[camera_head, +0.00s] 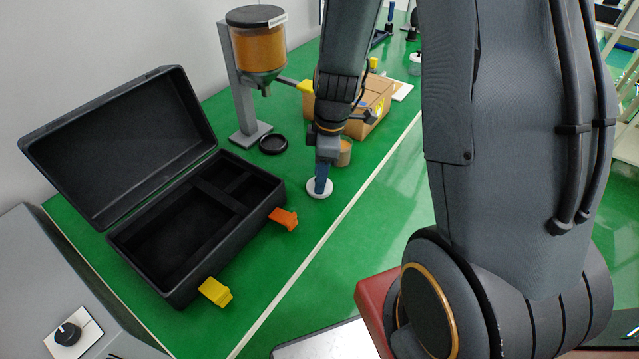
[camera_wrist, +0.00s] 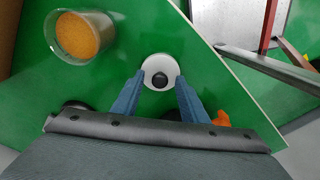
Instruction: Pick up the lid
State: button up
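The lid is a white disc with a dark knob. It lies on the green table in the head view (camera_head: 314,193) and shows in the wrist view (camera_wrist: 160,60). My gripper (camera_head: 321,186) is directly above it, fingers pointing down and hiding part of it in the head view. In the wrist view, the blue fingers of my gripper (camera_wrist: 160,82) are apart, with the knob between their tips. I cannot tell whether they touch the lid. A glass cup with orange-brown contents (camera_head: 345,152) stands just behind my gripper; it is at the upper left in the wrist view (camera_wrist: 78,35).
An open black case (camera_head: 190,290) with orange (camera_head: 284,218) and yellow (camera_head: 216,292) latches stands left. A hopper dispenser (camera_head: 260,50), a black round dish (camera_head: 273,145) and a cardboard box (camera_head: 372,104) are behind. The table's front edge runs close on the right.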

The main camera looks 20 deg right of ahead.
grip_shut()
